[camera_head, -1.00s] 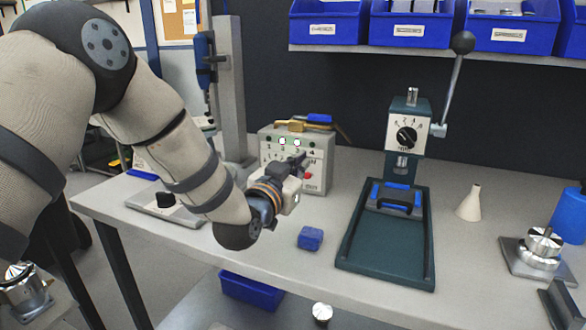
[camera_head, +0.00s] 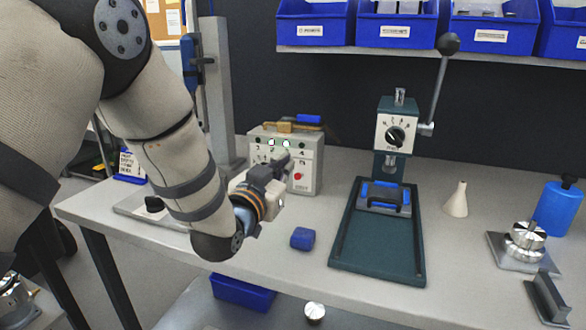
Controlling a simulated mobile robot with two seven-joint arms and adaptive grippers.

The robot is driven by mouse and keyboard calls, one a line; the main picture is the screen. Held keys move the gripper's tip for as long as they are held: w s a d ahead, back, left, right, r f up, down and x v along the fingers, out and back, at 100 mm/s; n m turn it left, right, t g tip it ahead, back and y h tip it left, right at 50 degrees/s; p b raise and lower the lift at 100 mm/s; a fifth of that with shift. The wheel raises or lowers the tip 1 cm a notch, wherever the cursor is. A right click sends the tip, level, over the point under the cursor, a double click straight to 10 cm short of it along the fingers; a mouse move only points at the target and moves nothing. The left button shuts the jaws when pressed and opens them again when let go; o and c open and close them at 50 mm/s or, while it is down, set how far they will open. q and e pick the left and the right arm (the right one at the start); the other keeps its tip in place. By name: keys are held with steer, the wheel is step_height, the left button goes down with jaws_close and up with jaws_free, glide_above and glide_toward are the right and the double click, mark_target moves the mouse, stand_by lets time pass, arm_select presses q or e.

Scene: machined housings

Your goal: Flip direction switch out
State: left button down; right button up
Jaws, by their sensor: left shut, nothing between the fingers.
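A grey control box (camera_head: 304,178) with a row of numbered lights, small switches and a red button stands at the back of the bench. Two of its lights glow white. My left gripper (camera_head: 284,163) is shut and empty in front of the box's face, and it hides part of the lower panel. I cannot tell whether it touches a switch. Beside the box, a teal press (camera_head: 394,135) carries a white plate with a black dial (camera_head: 396,136) and a long ball-ended lever. Which control is the direction switch cannot be read here. My right gripper is out of view.
A blue block (camera_head: 303,238) lies on the bench in front of the box. A teal tray (camera_head: 377,247) with a blue-and-black fixture lies under the press. A white cone (camera_head: 456,199) and a blue bottle (camera_head: 558,208) stand at the right. Blue bins line the shelf above.

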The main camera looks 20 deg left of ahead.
arm_select(q)
steer(key=shift+w+d, duration=0.1)
steer(key=shift+d, duration=0.05)
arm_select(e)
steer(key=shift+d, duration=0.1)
arm_select(q)
steer(key=w, duration=0.3)
steer(key=w+b, duration=0.1)
steer(key=w, duration=0.5)
steer(key=shift+w+d+f+b, duration=0.25)
steer(key=shift+d+b, duration=0.15)
steer(key=shift+s+a+f, duration=0.15)
steer(key=shift+a+f, duration=0.05)
steer(key=shift+f, duration=0.65)
steer(key=shift+s+a+f, duration=0.15)
steer(key=shift+s+f, duration=0.15)
steer(key=shift+f, duration=0.35)
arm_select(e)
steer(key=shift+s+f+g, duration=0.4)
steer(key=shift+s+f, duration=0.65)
